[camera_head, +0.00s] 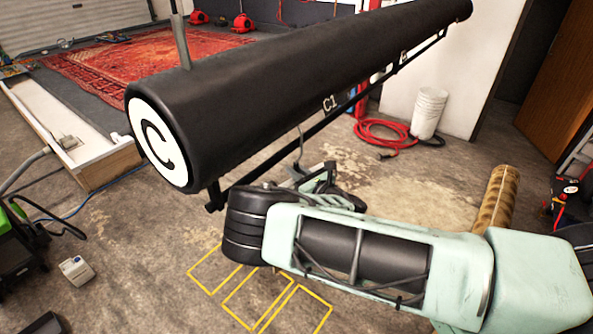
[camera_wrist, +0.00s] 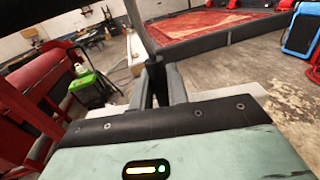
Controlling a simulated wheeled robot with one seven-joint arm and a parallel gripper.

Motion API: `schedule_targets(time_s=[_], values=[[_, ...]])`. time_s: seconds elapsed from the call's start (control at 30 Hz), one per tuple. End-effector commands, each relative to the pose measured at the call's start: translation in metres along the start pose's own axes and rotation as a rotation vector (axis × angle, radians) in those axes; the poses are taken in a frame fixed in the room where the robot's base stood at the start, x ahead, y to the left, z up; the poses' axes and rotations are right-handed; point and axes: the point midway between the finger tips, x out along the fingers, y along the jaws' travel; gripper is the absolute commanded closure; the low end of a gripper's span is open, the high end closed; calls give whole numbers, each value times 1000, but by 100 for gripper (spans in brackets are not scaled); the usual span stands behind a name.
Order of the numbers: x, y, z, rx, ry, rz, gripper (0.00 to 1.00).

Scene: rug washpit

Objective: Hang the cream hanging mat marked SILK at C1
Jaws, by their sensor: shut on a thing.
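The black padded roller (camera_head: 290,75) crosses the head view, with a large C on its white end disc (camera_head: 158,143). My gripper (camera_head: 308,160) is just below the rail, near C1, partly hidden by my wrist. In the wrist view my gripper (camera_wrist: 162,82) is shut. A pale flat piece (camera_wrist: 240,92) shows beyond my wrist housing and looks like the cream mat. Its SILK mark and most of it are hidden. I cannot make out the mat in the head view.
A grey pole (camera_head: 180,42) stands by the roller's top. A white bucket (camera_head: 429,113) and coiled red hose (camera_head: 383,135) are behind at right. Yellow outlines (camera_head: 258,292) mark the floor below my arm. A rolled tan rug (camera_head: 498,195) is at right.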

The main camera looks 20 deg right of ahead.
Motion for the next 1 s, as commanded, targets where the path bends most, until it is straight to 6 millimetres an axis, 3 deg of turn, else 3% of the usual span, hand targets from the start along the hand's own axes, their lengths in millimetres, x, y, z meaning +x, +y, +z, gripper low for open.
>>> schedule_targets(time_s=[1.0], values=[[0,0,-37,0,-2,0,100]])
